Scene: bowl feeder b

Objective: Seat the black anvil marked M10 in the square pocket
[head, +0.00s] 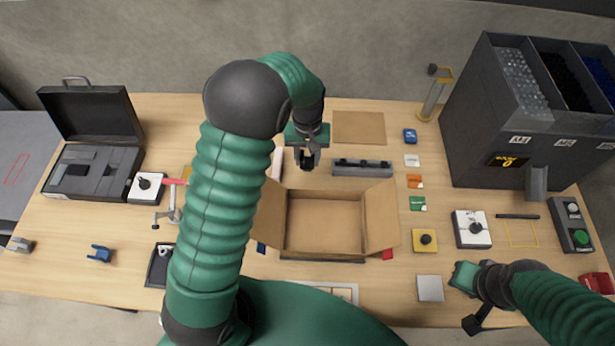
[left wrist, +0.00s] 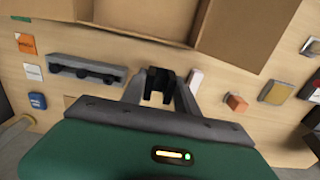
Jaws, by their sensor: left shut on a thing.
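My left gripper (head: 307,158) hangs above the table behind the open cardboard box, at the left end of a grey rack. It is shut on a small black notched block, which shows between the fingers in the left wrist view (left wrist: 158,84). I take the block to be the anvil; no M10 marking is legible. The grey rack (head: 362,167) has several dark round spots along it and also shows in the left wrist view (left wrist: 88,70). I cannot identify the square pocket for certain. My right gripper (head: 465,277) is at the lower right, its fingers unclear.
The open cardboard box (head: 325,225) fills the table's middle. A dark open case (head: 92,172) is at the left. A large dark bin unit (head: 520,110) stands at the right. Small cards, square plates and knobbed blocks lie right of the box. A flat brown sheet (head: 358,127) lies behind the rack.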

